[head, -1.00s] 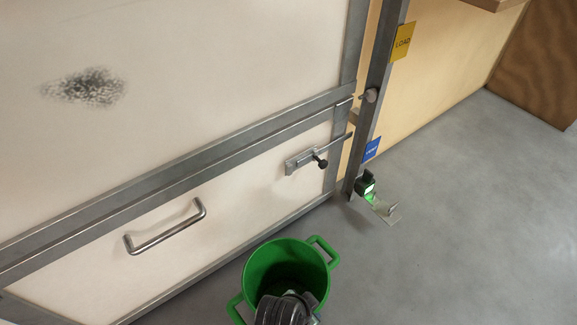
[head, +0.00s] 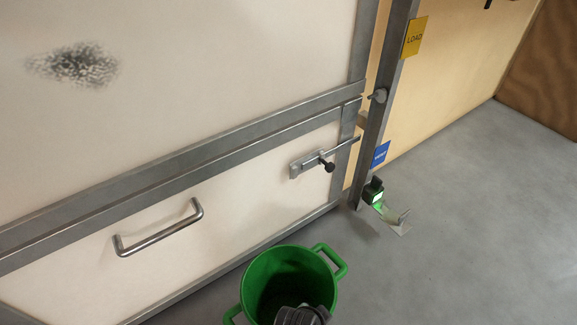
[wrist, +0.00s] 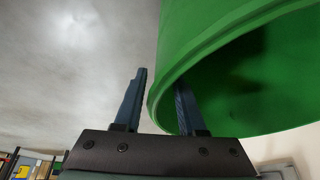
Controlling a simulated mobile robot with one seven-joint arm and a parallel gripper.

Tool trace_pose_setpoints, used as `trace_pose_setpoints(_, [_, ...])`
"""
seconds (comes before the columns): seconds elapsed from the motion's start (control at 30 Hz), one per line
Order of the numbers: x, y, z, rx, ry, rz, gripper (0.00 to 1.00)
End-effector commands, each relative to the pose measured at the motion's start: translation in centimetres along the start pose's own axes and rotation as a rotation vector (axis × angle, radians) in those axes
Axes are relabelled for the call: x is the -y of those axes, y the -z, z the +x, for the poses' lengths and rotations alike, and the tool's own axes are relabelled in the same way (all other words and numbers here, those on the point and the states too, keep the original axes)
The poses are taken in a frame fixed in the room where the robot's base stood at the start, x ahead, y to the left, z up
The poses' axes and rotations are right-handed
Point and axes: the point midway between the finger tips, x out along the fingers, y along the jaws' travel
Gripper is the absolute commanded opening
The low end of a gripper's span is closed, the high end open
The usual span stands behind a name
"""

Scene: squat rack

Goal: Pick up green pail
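The green pail (head: 262,268) stands upright on the floor in front of the cream door in the head view, a loop handle on each side. It looks empty, but its near part is hidden by my arm and the frame's edge. In the wrist view the pail (wrist: 205,50) fills the upper right, its rim close to my gripper (wrist: 160,77). The two fingers are apart. The right finger reaches inside the pail and the left one is outside, with the pail wall between them. A gap shows between the left finger and the wall.
The cream door (head: 235,200) with a metal pull handle (head: 158,236) and a sliding bolt (head: 315,163) stands behind the pail. A metal post (head: 385,110) and a small green-lit device (head: 373,192) are at its right. The grey floor (head: 480,200) farther right is clear.

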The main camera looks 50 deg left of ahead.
Motion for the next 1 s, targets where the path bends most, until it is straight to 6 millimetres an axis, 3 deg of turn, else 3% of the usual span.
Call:
trace_pose_setpoints(0.1, [0.02, 0.05, -0.11, 0.000, 0.000, 0.000, 0.36])
trace_pose_setpoints(0.3, [0.01, 0.05, -0.12, -0.001, 0.000, 0.000, 0.00])
trace_pose_setpoints(1.0, [0.00, 0.04, -0.12, -0.001, 0.000, 0.000, 0.00])
